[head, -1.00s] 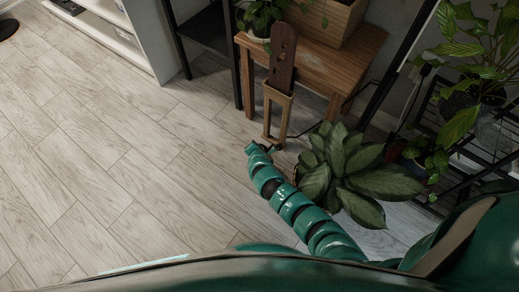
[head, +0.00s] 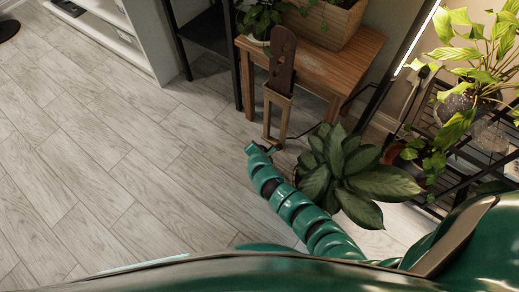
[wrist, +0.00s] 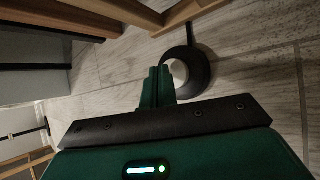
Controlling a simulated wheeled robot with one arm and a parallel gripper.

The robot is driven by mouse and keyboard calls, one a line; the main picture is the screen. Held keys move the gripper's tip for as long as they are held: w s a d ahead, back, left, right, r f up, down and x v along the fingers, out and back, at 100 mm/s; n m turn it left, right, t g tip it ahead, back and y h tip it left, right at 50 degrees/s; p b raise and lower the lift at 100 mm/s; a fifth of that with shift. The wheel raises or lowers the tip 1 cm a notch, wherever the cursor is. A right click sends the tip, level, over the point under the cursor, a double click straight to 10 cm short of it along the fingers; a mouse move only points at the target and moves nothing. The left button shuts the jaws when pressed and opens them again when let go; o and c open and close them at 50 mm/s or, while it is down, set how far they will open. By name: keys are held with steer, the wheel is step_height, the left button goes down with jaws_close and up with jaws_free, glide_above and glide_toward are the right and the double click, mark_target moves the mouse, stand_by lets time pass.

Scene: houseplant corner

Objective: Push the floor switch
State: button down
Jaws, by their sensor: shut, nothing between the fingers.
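The floor switch (wrist: 203,75) shows in the wrist view as a round black disc with a pale centre, lying on the floor with a dark cable running up from it. My gripper (wrist: 158,72) is shut and empty, its green fingers overlapping the left part of the switch in that view. I cannot tell whether the fingertips touch it. In the head view my gripper (head: 262,149) is low by the floor, near the foot of a wooden stand, and the switch is mostly hidden there. A light strip (head: 418,38) at the right is lit.
A large leafy plant (head: 352,172) stands just right of my arm. A small wooden table (head: 330,68) with pots and the wooden stand (head: 277,108) are behind my gripper. A black rack (head: 455,150) is at the right. Floor (head: 90,140) to the left is clear.

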step_height(320, 180, up, 6)
steer(key=p, duration=0.6)
stand_by(0.4)
steer(key=shift+a, duration=0.1)
